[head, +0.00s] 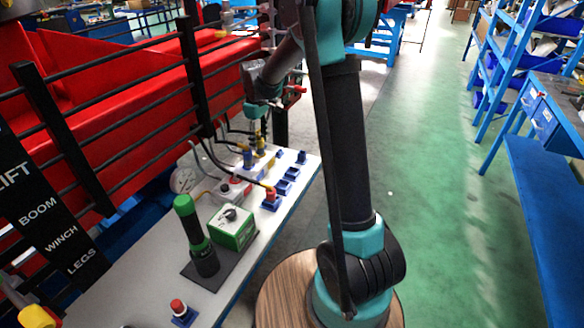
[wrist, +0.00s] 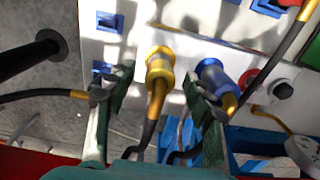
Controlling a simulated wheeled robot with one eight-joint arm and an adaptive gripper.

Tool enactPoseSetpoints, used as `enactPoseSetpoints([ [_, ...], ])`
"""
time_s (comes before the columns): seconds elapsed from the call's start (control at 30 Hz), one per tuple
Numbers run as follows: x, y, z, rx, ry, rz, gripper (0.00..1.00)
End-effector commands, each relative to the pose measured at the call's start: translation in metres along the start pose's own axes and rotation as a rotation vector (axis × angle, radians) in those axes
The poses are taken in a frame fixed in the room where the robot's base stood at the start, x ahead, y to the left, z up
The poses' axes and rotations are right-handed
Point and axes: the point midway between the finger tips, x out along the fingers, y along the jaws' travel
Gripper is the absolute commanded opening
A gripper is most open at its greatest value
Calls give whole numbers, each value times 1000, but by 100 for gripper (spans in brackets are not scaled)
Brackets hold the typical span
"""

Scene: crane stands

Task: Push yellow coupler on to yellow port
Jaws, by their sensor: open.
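The yellow coupler (wrist: 160,64) shows in the wrist view between my two dark green fingers, with its hose running down toward the camera. It stands over the white panel (wrist: 135,45). My gripper (wrist: 158,80) is open, with a visible gap on each side of the coupler. In the head view my gripper (head: 256,122) is just above the yellow coupler (head: 261,144), at the far part of the bench. The yellow port cannot be made out; the coupler hides what is beneath it, so I cannot tell whether it is seated.
A blue coupler (wrist: 214,74) stands close beside my right finger. A red coupler (head: 271,195) and several blue blocks sit along the bench edge. A gauge (head: 183,181), green box (head: 234,229) and green-topped cylinder (head: 194,232) stand nearer. Black rails (head: 190,75) border the left side.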

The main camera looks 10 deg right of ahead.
Motion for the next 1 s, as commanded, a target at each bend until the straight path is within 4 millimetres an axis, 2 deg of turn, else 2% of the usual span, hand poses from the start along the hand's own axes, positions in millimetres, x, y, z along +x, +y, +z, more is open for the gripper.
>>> enactPoseSetpoints([
  [0.17,-3,0,0,0,0,0,52],
  [0.73,-44,0,0,0,0,0,52],
  [1.0,-50,0,0,0,0,0,52],
])
